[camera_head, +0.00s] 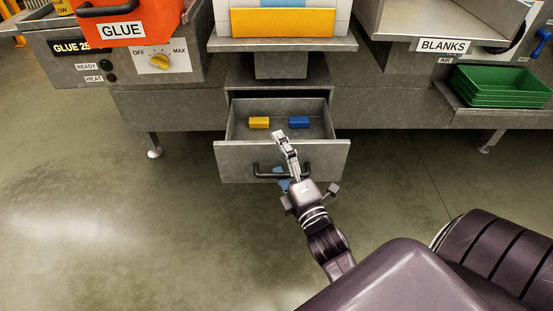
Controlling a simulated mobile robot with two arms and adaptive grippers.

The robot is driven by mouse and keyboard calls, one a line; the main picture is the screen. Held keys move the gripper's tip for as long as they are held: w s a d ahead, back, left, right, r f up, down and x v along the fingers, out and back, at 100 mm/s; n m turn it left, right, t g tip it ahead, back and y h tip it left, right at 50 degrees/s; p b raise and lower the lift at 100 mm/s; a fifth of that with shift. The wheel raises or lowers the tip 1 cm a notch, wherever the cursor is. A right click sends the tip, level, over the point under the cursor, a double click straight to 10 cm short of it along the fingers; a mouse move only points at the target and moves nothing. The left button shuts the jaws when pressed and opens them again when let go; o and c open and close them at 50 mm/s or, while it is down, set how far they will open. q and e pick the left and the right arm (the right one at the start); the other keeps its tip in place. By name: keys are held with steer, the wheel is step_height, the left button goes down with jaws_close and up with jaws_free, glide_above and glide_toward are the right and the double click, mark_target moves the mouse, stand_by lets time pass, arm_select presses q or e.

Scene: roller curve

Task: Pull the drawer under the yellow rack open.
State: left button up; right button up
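The grey drawer (229,162) is pulled out below the rack. Its inside shows, with a yellow block (259,122) and a blue block (299,122) lying on its floor. A black bar handle (262,173) runs across its front. My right gripper (282,158) is at the handle and covers its middle. One finger reaches up past the drawer's front edge, and bluish parts show lower, by the handle. Whether the fingers are closed on the handle is hard to tell. The rack (282,22) above, with a yellow front strip, is cut by the top edge. My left gripper is out of view.
A glue unit (60,68) with a yellow knob (160,61) stands at left. Green trays (502,86) are stacked on a shelf at right, beside the BLANKS label (443,46). The floor (150,230) in front of the drawer is clear at left.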

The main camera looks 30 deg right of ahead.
steer(key=shift+t, duration=0.4)
steer(key=r, duration=0.4)
steer(key=shift+d, duration=0.25)
steer(key=f, duration=0.2)
steer(key=shift+a+f+g, duration=0.2)
steer(key=shift+f+g, duration=0.1)
steer(key=shift+f, duration=0.05)
steer(key=shift+c, duration=0.7)
steer(key=shift+s, duration=0.25)
steer(key=shift+c, duration=0.6)
steer(key=shift+s+a+f, duration=0.1)
steer(key=shift+s+f, duration=0.35)
steer(key=shift+s, duration=0.15)
steer(key=c, duration=0.4)
steer(key=shift+s+a+f, duration=0.15)
steer(key=shift+s, duration=0.8)
steer(key=shift+s+a+f, duration=0.15)
steer(key=shift+s, duration=0.75)
steer(key=shift+c, duration=0.7)
steer(key=shift+s+a+r, duration=0.1)
steer(key=shift+s, duration=0.4)
steer(key=shift+s+a+r, duration=0.1)
steer(key=shift+s, duration=0.4)
steer(key=c, duration=0.9)
steer(key=shift+s+a+f, duration=0.1)
steer(key=shift+s+f, duration=0.15)
steer(key=shift+s, duration=0.25)
steer(key=shift+s+a+f, duration=0.1)
steer(key=shift+s+f, duration=0.15)
steer(key=shift+s, duration=0.25)
